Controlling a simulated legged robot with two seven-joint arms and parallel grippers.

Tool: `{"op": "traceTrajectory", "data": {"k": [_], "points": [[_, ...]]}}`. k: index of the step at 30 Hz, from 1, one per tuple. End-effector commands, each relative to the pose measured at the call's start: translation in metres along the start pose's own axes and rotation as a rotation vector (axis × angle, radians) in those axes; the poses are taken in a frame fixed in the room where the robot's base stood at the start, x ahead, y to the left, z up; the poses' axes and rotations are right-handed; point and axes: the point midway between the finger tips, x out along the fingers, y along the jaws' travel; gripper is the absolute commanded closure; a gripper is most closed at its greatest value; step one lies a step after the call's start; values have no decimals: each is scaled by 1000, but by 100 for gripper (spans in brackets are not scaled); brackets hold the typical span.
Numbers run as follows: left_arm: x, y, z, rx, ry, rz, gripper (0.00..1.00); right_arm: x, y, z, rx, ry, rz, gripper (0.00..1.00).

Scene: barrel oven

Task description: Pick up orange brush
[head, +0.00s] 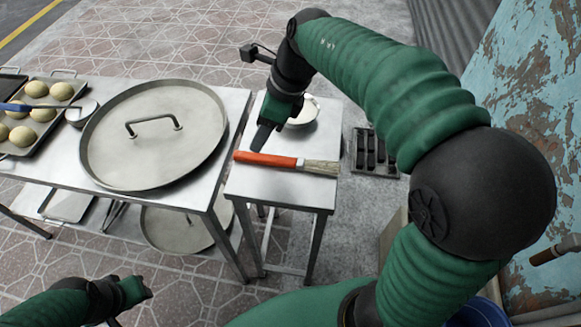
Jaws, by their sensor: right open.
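The orange brush (268,159) lies flat on the small metal side table (275,190), its handle to the left and its pale bristles to the right. My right gripper (262,138) points down just behind the orange handle, close to it and holding nothing. Its jaws are open, though from this angle the gap between the fingers is hard to see. I cannot tell whether a fingertip touches the handle. My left gripper (137,291) is low at the lower left, far from the brush; its jaws are unclear.
A white bowl (307,110) stands behind my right gripper on the side table. A large round metal lid (155,150) lies on the longer table to the left, beside a tray (52,140) of dough balls. A dark mould tin (375,152) sits to the right of the side table.

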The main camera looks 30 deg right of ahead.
Motion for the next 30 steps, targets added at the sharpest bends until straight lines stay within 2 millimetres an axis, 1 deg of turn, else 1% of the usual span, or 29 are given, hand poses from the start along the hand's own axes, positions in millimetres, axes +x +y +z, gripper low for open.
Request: {"op": "traceTrajectory", "data": {"k": [1,3,8,11,12,15,17,24,25,30], "points": [[8,0,2,0,0,0,68,15,0,-2,0,1,0,53],[11,0,3,0,0,0,68,24,0,-2,2,0,0,53],[17,0,4,0,0,0,68,37,0,-2,1,-1,-1,53],[29,0,7,0,0,0,68,55,1,-6,0,-1,-1,53],[35,0,8,0,0,0,68,64,1,-8,0,-1,-1,53],[42,0,10,0,-1,0,68,79,1,-8,1,0,0,53],[42,0,10,0,-1,0,68,82,1,-6,2,-2,-1,53],[40,0,10,0,0,0,68,81,1,-5,2,-2,-1,53],[40,0,10,0,0,0,68,81,0,-5,2,-2,-1,54],[40,0,10,0,0,0,68,80,1,-5,2,-2,-1,76]]}}
